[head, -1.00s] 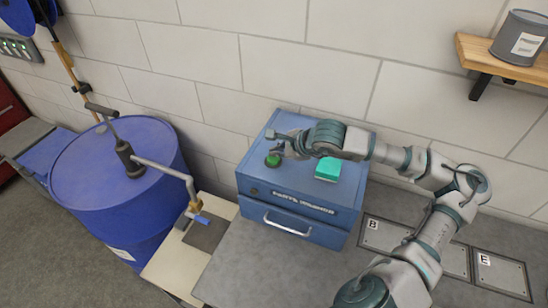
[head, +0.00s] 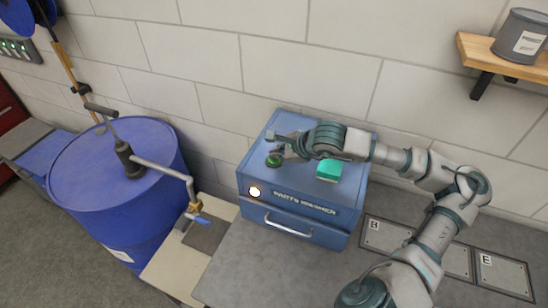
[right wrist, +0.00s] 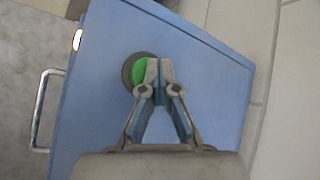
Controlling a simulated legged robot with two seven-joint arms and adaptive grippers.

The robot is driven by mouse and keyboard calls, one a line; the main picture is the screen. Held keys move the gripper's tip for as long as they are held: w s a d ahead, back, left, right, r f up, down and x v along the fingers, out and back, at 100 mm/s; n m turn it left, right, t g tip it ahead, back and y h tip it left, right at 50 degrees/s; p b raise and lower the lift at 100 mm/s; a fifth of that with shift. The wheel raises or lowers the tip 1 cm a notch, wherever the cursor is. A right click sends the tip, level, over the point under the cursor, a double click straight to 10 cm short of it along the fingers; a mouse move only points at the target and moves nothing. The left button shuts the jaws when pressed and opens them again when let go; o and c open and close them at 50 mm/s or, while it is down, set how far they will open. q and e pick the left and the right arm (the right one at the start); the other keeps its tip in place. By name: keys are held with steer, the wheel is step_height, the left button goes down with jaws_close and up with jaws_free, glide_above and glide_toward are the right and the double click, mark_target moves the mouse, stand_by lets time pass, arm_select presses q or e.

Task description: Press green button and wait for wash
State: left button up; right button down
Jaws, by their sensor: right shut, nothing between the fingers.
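The blue parts washer (head: 340,215) stands on the grey bench against the wall, its front drawer closed. The green button (head: 273,160) is on its top at the left. It also shows in the right wrist view (right wrist: 139,72), partly hidden by my fingertips. A round lamp (head: 255,192) on the washer's front glows bright. My right gripper (head: 279,152) is shut and empty, its fingertips (right wrist: 158,66) at the button; they look to be touching it, though the exact contact is hard to tell. My left gripper is out of view.
A blue drum (head: 118,170) with a hand pump and spout stands at left. Plates marked B (head: 385,236) and E (head: 501,275) lie on the bench at right. A wall shelf (head: 490,55) holds a grey can.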

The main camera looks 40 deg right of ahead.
mark_target(276, 160)
steer(key=shift+a+r+p, duration=0.2)
steer(key=shift+r+p, duration=0.55)
steer(key=shift+r, duration=0.1)
steer(key=shift+r, duration=0.1)
step_height(276, 160, up, 5)
steer(key=p, duration=0.4)
stand_by(0.4)
